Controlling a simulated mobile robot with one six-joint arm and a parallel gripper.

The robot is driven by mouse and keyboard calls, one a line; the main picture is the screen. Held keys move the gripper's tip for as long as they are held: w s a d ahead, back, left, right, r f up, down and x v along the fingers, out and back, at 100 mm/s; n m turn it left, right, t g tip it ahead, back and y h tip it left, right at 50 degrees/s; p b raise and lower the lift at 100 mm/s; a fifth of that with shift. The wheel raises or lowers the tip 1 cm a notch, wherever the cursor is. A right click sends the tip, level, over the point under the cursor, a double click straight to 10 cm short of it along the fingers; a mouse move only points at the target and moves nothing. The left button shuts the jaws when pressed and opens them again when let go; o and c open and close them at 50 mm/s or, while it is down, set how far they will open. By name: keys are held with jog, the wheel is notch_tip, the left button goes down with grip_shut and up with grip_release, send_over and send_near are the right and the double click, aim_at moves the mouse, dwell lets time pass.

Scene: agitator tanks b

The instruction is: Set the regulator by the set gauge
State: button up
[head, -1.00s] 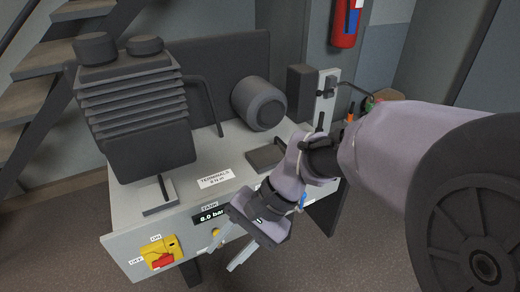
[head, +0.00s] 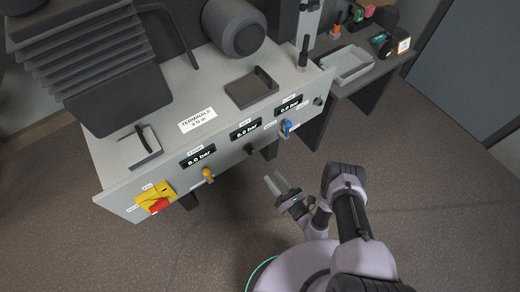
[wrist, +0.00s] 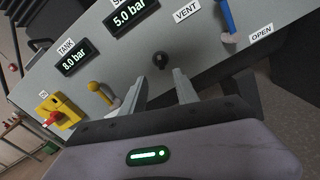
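The black regulator knob (head: 249,149) sits on the front panel under the set gauge (head: 246,131). In the wrist view the set gauge (wrist: 130,14) reads 5.0 bar, and the knob (wrist: 161,60) shows just beyond the gap between my fingertips. My gripper (head: 274,177) is open and empty, in front of the panel and apart from the knob. In the wrist view my gripper (wrist: 160,78) has its two fingers spread. The tank gauge (head: 198,160) at the left reads 8.0 bar. A third gauge (head: 290,106) at the right seems to read 0.0 bar.
A yellow lever (head: 208,174) is left of the knob, and a blue vent lever (head: 286,128) is right of it. A yellow and red switch (head: 155,198) is at the panel's left end. A side bench with a grey tray (head: 347,65) stands at the right. The floor ahead is clear.

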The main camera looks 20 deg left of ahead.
aim_at(250, 150)
jog(key=b+x, duration=0.4)
jog(key=x, duration=0.9)
jog(key=shift+w+a, duration=0.2)
jog(key=shift+a, duration=0.2)
jog(key=shift+b, duration=0.35)
grip_shut()
